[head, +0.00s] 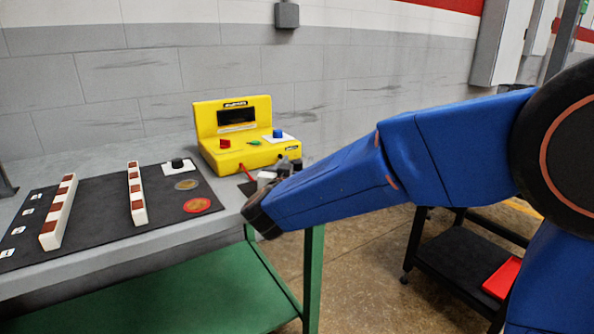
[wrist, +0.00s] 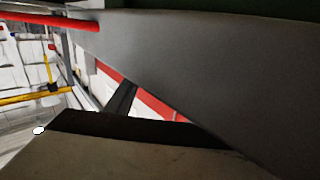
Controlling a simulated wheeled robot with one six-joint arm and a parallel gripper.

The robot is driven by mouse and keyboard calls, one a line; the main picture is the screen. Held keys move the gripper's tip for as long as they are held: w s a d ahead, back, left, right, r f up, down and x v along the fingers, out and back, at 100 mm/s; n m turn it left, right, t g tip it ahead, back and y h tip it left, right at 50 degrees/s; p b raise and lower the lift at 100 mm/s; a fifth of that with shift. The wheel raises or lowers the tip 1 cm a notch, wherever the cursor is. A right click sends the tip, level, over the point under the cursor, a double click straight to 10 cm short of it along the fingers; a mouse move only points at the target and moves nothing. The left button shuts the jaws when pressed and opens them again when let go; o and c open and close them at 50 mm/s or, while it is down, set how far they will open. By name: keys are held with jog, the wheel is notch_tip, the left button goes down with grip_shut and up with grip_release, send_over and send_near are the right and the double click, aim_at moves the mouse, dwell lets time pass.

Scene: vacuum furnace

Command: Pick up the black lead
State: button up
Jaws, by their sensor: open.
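A yellow tester (head: 240,150) with a red knob, a green part and a blue knob stands at the back right of the grey bench. My gripper (head: 276,174) is at its front right corner, mostly hidden behind my blue arm; its jaws are open. I cannot make out the black lead for certain; small dark parts by my gripper could be it or the gripper itself. A thin red lead (head: 246,173) shows at the tester's front. In the wrist view a red rod (wrist: 50,19) crosses the upper left, close to the camera.
A black mat (head: 100,208) on the bench bears two white strips with brown blocks (head: 58,212), a black knob on a white card (head: 177,164) and a red disc (head: 197,205). A black cart with a red tray (head: 502,279) stands at the right. A wall is behind.

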aim_at(297, 161)
jog(key=shift+w, duration=0.2)
jog(key=shift+c, duration=0.3)
grip_shut()
jog(key=shift+r, duration=5.05)
